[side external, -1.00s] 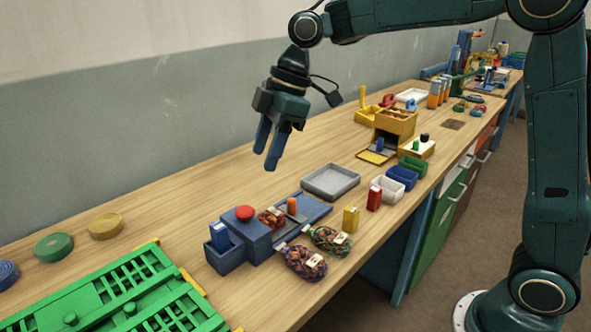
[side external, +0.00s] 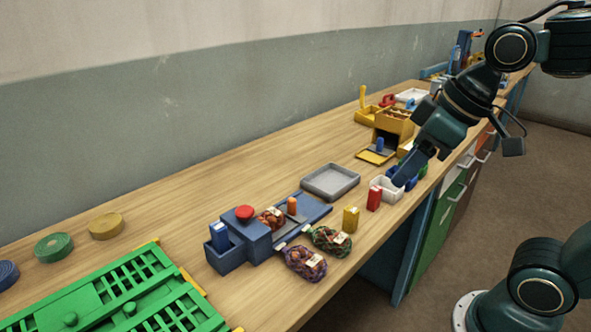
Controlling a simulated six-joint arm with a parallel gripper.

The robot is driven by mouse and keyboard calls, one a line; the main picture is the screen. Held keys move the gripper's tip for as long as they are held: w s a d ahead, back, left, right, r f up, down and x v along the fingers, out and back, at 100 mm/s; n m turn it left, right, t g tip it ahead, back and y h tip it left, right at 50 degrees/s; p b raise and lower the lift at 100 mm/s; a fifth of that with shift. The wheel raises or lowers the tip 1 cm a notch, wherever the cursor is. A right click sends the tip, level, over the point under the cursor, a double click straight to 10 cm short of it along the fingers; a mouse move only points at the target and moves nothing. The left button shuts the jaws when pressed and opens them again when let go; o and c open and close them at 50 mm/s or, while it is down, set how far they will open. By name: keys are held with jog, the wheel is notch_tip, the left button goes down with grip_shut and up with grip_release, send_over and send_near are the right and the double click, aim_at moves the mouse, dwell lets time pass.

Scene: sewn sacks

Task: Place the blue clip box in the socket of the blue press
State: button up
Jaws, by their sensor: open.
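The blue press (side external: 258,241) with a red knob stands at the front middle of the bench. An open blue holder (side external: 226,258) at its left end has an upright blue box with a white label (side external: 220,237) in it. Among the small open bins at the right, a blue bin (side external: 411,184) is partly hidden by my gripper (side external: 399,179). I cannot tell which of these is the clip box. My gripper is open, tilted down and left, over or beside the white bin (side external: 387,194) and the blue bin. Contact cannot be made out.
A red box (side external: 374,198) and a yellow box (side external: 351,219) stand between the bins and the press. Filled net sacks (side external: 305,263) lie by the press. A grey tray (side external: 330,181) lies behind.

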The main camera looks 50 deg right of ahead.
jog(key=s+f, duration=0.1)
jog(key=s+d+m, duration=0.1)
jog(key=s, duration=0.1)
jog(key=s+d+f+m+h, duration=0.1)
jog(key=shift+s+d+f, duration=0.15)
jog(key=shift+s+f, duration=0.15)
jog(key=shift+s, duration=0.05)
